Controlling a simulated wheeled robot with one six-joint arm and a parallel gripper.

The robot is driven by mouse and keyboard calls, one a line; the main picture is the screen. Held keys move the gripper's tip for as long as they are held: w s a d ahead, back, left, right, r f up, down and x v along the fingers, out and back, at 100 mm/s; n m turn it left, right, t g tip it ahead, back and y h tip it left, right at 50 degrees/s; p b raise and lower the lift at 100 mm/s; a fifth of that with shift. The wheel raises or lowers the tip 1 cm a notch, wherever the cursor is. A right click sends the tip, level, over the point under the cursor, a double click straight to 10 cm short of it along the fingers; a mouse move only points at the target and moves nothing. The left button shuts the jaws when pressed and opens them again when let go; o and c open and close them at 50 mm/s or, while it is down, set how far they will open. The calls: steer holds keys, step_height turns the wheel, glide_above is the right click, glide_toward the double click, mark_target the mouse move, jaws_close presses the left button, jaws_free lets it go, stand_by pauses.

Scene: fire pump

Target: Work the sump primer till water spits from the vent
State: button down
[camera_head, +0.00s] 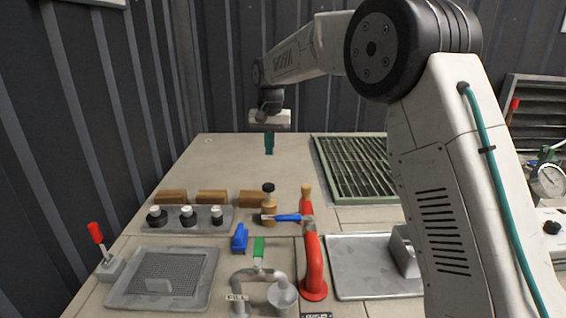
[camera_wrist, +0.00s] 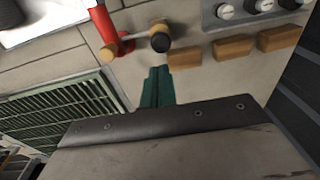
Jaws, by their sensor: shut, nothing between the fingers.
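My gripper (camera_head: 269,144) hangs over the far part of the bench, its teal fingers together and empty; they also show in the wrist view (camera_wrist: 157,88). I cannot tell for certain which part is the sump primer or the vent. A red-handled lever (camera_head: 96,233) stands on a grey base at the near left. A red pipe (camera_head: 313,265) with a blue lever (camera_head: 288,218) stands mid-bench, beside a brass fitting with a black cap (camera_head: 268,188). No water shows.
Wooden blocks (camera_head: 212,197) and a row of knobs (camera_head: 188,215) are at left. A mesh drain tray (camera_head: 165,278) lies in front. A green grating (camera_head: 350,170) is at back right, a gauge (camera_head: 551,181) far right. The bench around my gripper is clear.

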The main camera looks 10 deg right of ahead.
mark_target(269, 186)
step_height(269, 186, up, 3)
steer(key=shift+w+d+r, duration=0.1)
steer(key=f, duration=1.4)
steer(key=shift+w+a, duration=0.2)
steer(key=shift+w, duration=0.1)
steer(key=shift+f, duration=1.8)
steer(key=shift+s, duration=0.1)
